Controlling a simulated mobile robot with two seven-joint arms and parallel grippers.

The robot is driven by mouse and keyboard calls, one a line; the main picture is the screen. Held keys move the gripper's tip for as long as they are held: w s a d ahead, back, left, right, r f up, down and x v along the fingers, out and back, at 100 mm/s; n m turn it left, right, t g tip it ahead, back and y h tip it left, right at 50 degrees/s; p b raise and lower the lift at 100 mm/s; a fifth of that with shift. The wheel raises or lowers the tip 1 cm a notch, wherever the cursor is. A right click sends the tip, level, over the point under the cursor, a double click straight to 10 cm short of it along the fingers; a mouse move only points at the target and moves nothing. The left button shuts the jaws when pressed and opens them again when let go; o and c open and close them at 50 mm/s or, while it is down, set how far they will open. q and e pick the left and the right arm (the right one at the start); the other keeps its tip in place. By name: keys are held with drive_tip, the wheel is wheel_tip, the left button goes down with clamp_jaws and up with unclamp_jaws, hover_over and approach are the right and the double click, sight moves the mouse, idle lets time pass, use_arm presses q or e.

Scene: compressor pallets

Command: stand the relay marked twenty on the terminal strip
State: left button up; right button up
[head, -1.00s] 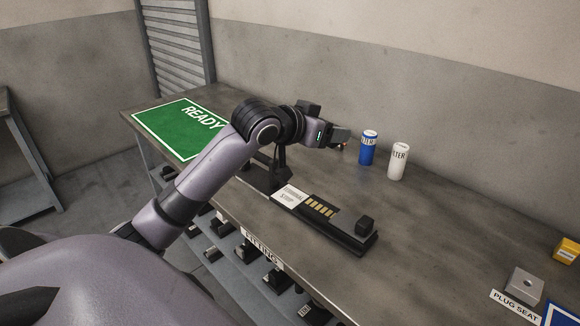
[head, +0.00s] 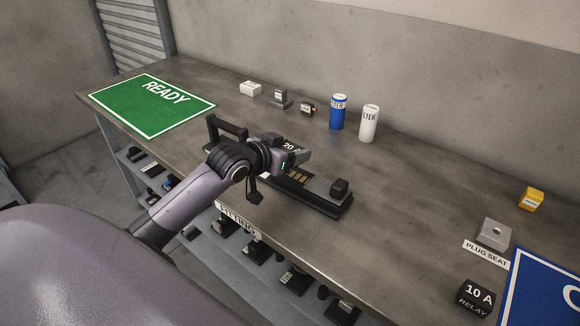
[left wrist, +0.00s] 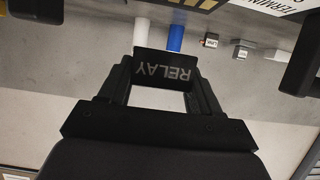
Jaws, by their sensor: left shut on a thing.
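My left gripper (head: 298,160) is shut on a black relay (head: 291,147) whose top shows "20" in the head view. In the left wrist view the relay (left wrist: 165,68) sits between the fingers, with "RELAY" upside down on its face. The terminal strip (head: 325,204) lies on the bench beneath and beside the gripper. Some of its gold contacts (head: 298,177) show, and a black block (head: 339,188) stands at its right end. The arm and gripper hide the strip's left part. I cannot tell whether the relay touches the strip. My right gripper is not in view.
A blue can (head: 338,112) and a white can (head: 369,123) stand behind the strip, with small parts to their left. A green READY mat (head: 150,104) is at the left. A 10 A relay (head: 476,298), a plug seat (head: 493,234) and a yellow block (head: 531,198) are at the right.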

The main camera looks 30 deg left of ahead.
sight(290, 177)
use_arm(q)
drive_tip(key=shift+f, duration=2.3)
drive_tip(key=shift+f, duration=0.15)
drive_tip(key=o, duration=1.1)
drive_tip(key=shift+c, duration=0.2)
drive_tip(key=d+v, duration=0.1)
drive_tip(key=v, duration=1.1)
drive_tip(key=shift+a, duration=0.45)
